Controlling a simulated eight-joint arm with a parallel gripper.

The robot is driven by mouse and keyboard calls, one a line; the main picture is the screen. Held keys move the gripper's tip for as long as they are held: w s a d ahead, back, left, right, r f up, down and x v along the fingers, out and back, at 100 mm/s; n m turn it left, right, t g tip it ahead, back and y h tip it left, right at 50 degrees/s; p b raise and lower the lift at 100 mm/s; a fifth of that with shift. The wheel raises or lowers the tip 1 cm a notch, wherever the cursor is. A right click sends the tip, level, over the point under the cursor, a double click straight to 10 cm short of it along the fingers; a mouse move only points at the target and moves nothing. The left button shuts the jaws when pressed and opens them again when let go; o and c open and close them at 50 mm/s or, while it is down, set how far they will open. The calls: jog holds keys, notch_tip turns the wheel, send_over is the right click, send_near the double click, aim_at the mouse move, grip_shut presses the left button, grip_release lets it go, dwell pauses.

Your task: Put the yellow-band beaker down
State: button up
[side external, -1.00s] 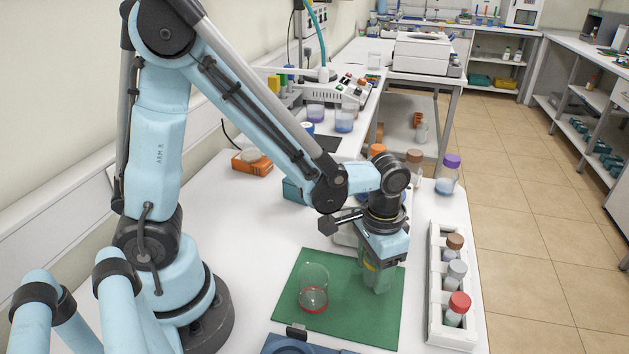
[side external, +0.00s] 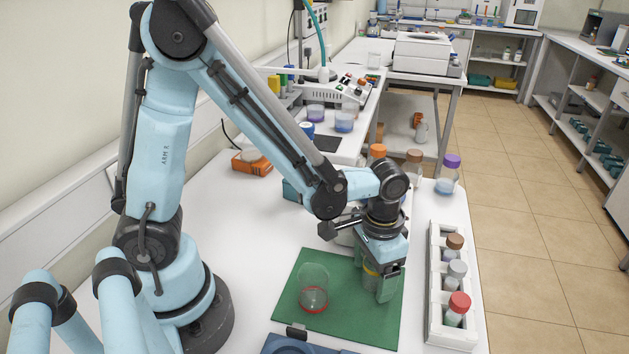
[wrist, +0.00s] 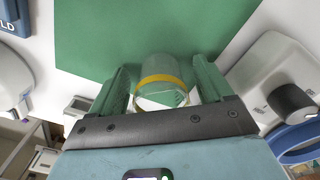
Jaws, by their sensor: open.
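The yellow-band beaker (wrist: 160,76) is a clear glass with a yellow band, in the wrist view between the two green fingers of my gripper (wrist: 163,88). The fingers are open, with a small gap on each side of the glass. In the side view the beaker (side external: 370,274) stands on the green mat (side external: 340,318), partly hidden behind my gripper (side external: 378,284). The fingers reach down close to the mat around the beaker. A second clear beaker with a red band (side external: 313,289) stands on the mat to the left.
A white rack (side external: 437,318) with several capped bottles stands right of the mat. A blue device (side external: 300,345) lies at the mat's front edge. Capped bottles (side external: 447,175) stand behind my gripper.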

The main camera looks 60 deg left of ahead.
notch_tip(320, 180, up, 12)
jog(key=s+a+r+n+t, duration=0.1)
jog(key=s+a+t, duration=0.1)
jog(key=a+t, duration=0.5)
jog(key=shift+s+a+n, duration=0.35)
jog(key=shift+a+n, duration=0.05)
jog(key=shift+a, duration=0.15)
dwell(0.3)
jog(key=shift+r, duration=0.1)
dwell(1.2)
